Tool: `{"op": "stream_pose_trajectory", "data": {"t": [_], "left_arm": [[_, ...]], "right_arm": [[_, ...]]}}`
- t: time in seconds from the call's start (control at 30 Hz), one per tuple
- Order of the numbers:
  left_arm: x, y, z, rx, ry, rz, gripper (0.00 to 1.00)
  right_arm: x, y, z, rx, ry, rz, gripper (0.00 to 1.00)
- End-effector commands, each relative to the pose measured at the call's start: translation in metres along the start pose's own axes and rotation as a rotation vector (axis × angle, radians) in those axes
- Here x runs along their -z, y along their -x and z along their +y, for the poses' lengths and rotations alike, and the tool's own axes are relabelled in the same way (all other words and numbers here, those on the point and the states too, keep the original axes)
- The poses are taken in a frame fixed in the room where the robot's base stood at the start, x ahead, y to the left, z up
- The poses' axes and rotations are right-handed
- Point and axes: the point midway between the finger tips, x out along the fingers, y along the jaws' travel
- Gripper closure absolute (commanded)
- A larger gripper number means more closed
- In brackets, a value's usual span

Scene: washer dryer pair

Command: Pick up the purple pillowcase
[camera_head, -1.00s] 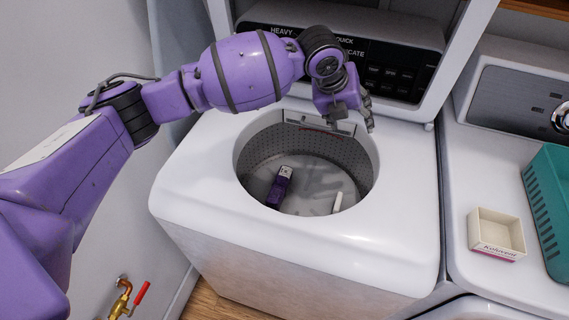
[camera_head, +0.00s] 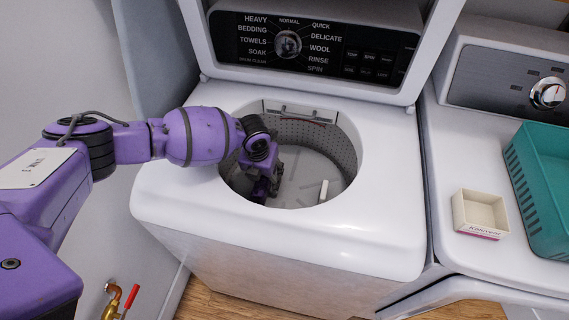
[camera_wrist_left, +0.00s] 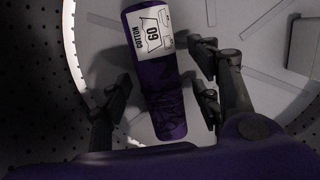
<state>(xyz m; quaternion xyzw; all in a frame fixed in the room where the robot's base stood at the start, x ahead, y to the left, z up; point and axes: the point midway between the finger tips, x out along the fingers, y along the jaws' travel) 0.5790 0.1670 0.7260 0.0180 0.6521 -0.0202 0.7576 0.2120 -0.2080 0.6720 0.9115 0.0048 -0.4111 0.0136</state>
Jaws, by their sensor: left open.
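The purple pillowcase (camera_wrist_left: 158,88) is a dark purple roll with a white label reading COTTON 60. It lies on the drum floor of the open washer (camera_head: 320,240). My left gripper (camera_wrist_left: 162,82) is open, with its dark fingers on either side of the roll in the left wrist view; I cannot tell whether they touch it. In the head view my left gripper (camera_head: 268,184) reaches down inside the drum at its left side and hides most or all of the pillowcase. My right gripper is not in view.
The drum rim surrounds my left wrist closely. A small pale block (camera_head: 323,190) stands in the drum. The raised lid (camera_head: 425,55) is behind the opening. On the right machine are a white box (camera_head: 480,213) and a teal basket (camera_head: 540,180).

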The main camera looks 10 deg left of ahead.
Motion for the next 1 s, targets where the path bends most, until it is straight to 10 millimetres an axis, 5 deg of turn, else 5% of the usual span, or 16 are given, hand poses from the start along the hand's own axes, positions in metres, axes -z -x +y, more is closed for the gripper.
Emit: {"op": "stream_pose_trajectory", "data": {"t": [0.3,0.7,1.0], "left_arm": [[0.0015,-0.0089,0.0006,0.000,0.001,0.002,0.43],[0.0012,-0.0085,0.0006,0.000,0.001,0.001,0.94],[-0.0009,-0.0015,0.0005,0.001,0.001,-0.001,0.94]], "right_arm": [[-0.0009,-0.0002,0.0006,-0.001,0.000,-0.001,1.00],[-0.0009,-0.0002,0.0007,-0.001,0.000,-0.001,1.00],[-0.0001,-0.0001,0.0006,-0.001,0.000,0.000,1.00]]}}
